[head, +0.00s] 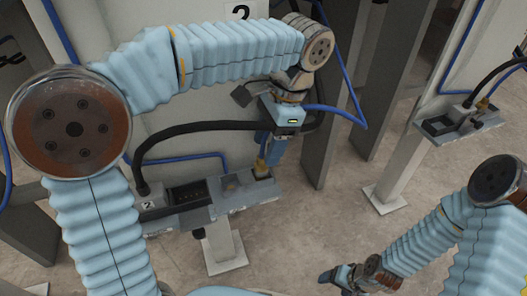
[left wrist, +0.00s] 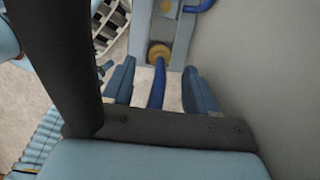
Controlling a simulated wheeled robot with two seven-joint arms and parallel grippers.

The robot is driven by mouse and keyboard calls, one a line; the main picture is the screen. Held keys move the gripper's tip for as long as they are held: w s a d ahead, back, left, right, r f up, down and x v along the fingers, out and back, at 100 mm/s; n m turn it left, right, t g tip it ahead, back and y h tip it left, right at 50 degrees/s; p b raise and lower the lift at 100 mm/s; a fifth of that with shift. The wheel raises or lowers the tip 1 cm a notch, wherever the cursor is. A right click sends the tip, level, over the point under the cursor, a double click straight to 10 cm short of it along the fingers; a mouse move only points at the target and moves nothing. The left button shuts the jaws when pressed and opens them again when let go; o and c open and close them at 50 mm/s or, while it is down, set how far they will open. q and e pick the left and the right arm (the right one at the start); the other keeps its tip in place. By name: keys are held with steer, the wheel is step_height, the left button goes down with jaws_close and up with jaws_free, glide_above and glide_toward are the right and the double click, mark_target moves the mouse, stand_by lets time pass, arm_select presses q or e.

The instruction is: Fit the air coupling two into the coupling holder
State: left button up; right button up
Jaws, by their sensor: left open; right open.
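The air coupling two (head: 262,163) shows its brass end below my left gripper in the head view. It stands at the right-hand socket of the coupling holder (head: 262,177), at the end of the grey panel; how deep it sits cannot be told. My left gripper (head: 270,147) is open and points down just above, partly hiding it. In the left wrist view, the open fingers (left wrist: 160,92) stand on either side of a narrow blue part, with gaps visible. A round brass piece (left wrist: 159,51) lies beyond. My right gripper (head: 338,278) is open and empty, low over the floor.
A black hose (head: 190,130) arches from the panel marked 2 (head: 148,204) towards my left gripper. A blue hose (head: 350,119) loops at its right. A similar station (head: 450,125) stands at far right. Floor between the stations is clear apart from a post (head: 386,190).

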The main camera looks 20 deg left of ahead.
arm_select(q)
steer(key=p+v, duration=0.1)
steer(key=v, duration=0.6)
steer(key=shift+r+p, duration=0.25)
steer(key=shift+p, duration=0.15)
steer(key=shift+d, duration=0.15)
